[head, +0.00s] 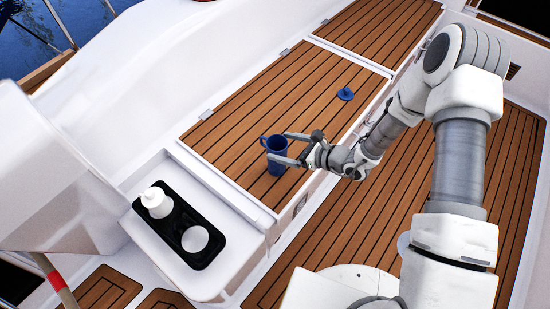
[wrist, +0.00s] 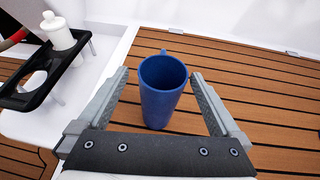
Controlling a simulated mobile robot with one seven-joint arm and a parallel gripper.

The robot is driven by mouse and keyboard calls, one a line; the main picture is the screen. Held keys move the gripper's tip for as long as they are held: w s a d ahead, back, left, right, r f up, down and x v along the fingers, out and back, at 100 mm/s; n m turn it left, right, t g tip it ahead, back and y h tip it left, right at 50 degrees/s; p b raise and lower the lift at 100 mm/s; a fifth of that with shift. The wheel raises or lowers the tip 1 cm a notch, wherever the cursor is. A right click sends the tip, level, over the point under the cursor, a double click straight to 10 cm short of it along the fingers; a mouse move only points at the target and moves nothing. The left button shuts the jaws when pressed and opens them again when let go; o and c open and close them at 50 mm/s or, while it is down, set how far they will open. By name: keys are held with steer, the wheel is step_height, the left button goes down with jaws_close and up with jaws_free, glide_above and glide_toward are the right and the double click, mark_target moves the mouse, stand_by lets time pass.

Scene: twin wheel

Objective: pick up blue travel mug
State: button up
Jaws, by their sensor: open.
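The blue travel mug (head: 277,157) stands upright on the slatted wooden bench top, its handle on the far left side in the head view. In the wrist view the mug (wrist: 162,95) is open at the top and sits between my two fingers, with a visible gap on each side. My gripper (head: 285,147) is open, with one finger on either side of the mug in the head view. It also shows open in the wrist view (wrist: 160,85).
A black cup holder (head: 204,254) with a white bottle (head: 156,202) stands at the left; its other opening is empty. A small blue object (head: 346,94) lies further back on the wooden bench (head: 300,95). The bench around the mug is otherwise clear.

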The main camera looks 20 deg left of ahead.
mark_target(269, 142)
steer(key=shift+x, duration=1)
steer(key=b+x, duration=0.2)
steer(key=x, duration=0.2)
steer(key=shift+w+f, duration=0.2)
steer(key=shift+w+a, duration=0.1)
steer(key=shift+a, duration=0.3)
jaws_close()
